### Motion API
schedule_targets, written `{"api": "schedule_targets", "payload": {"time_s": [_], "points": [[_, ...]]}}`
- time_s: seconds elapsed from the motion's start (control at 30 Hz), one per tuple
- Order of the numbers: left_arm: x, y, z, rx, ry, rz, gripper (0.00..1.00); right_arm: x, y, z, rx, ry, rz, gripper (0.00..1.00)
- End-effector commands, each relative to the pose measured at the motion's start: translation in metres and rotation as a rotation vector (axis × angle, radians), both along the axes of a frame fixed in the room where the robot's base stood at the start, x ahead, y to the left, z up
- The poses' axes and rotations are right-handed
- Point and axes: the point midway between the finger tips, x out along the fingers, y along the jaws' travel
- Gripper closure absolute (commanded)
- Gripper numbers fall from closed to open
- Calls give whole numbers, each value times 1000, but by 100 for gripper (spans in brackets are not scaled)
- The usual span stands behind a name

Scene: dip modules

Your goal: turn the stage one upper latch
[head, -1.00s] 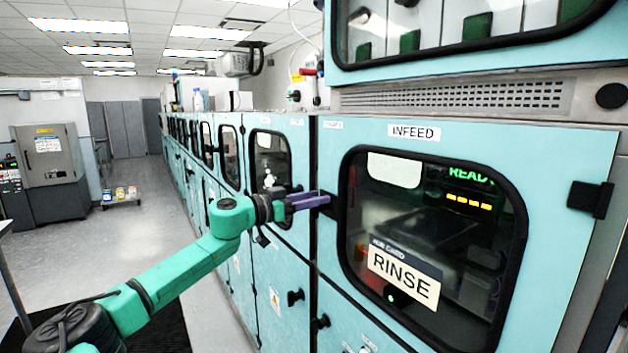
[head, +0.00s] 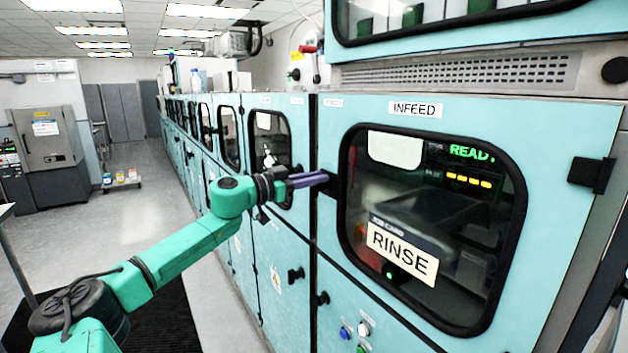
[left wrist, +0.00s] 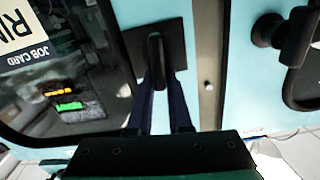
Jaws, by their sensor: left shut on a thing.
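The upper latch (head: 331,187) is a dark fitting on the left edge of the teal infeed door. In the left wrist view it shows as a black plate with a raised handle (left wrist: 155,50). My left gripper (head: 323,179) reaches it from the left with its two purple fingers. In the left wrist view the fingers of the left gripper (left wrist: 158,88) lie on either side of the handle and are shut on it. The finger ends partly hide the latch in the head view. My right gripper is not in view.
The infeed door has a dark window with a RINSE card (head: 402,252). Lower black knobs (head: 296,274) sit on the panels below. Another black latch (left wrist: 268,30) shows beside the gripped one in the left wrist view.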

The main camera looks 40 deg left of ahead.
Motion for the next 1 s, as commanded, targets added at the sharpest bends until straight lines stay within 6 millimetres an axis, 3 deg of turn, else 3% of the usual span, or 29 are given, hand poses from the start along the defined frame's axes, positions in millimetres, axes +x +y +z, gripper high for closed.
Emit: {"api": "schedule_targets", "payload": {"time_s": [1.0], "points": [[-6,-18,-14,882,-267,1,100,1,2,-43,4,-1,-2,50]]}}
